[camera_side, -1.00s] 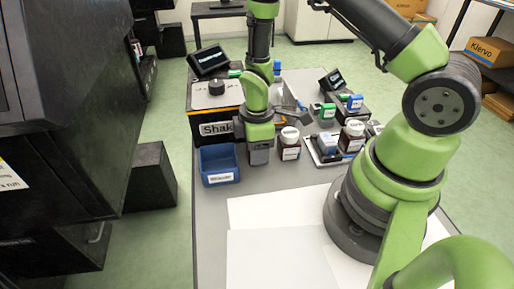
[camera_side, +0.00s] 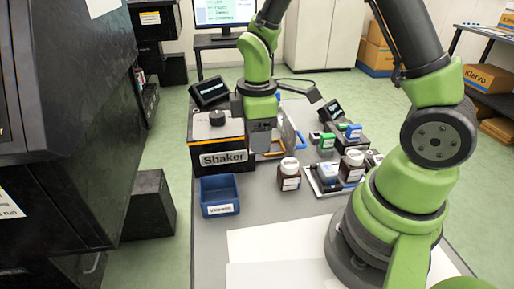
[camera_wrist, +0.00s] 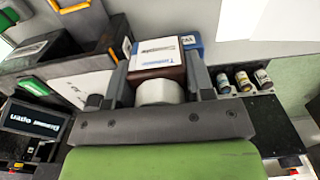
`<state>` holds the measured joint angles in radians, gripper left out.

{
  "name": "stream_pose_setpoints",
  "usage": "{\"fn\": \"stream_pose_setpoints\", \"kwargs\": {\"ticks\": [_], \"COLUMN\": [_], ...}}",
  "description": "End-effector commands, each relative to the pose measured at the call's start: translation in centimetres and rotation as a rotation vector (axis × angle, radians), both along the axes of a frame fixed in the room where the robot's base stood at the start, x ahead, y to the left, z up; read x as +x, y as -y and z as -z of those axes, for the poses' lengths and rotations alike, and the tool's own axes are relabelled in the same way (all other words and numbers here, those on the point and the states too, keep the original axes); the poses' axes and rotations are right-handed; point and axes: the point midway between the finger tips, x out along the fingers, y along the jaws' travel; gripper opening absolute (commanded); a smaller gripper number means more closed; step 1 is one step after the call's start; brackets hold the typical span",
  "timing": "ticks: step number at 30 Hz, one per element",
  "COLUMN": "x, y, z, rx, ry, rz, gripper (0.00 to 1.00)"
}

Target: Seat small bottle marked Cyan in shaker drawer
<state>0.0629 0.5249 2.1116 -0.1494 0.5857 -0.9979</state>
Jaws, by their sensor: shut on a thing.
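In the wrist view my gripper (camera_wrist: 159,82) is shut on a small bottle (camera_wrist: 160,92), with one grey finger on each side of a white cap and a brown body. A white label shows beyond the cap; I cannot read Cyan on it. In the side view my gripper (camera_side: 262,150) points down at the right front of the shaker (camera_side: 222,158), and hides what it holds. The shaker is a black box with an orange stripe. I cannot make out the inside of its drawer.
A blue tray (camera_side: 220,192) stands left front. White sheets (camera_side: 280,243) lie in front.

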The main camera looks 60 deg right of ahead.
Motion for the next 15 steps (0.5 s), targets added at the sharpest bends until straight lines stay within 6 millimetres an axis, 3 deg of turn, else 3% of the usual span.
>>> {"fn": "stream_pose_setpoints", "kwargs": {"ticks": [5,15], "x": [0.1,3.3], "y": [0.0,6.9], "z": [-3.2,-3.0], "rx": [-0.001,-0.001], "ry": [0.008,0.001], "rz": [-0.001,0.007], "gripper": [0.21,0.21]}}
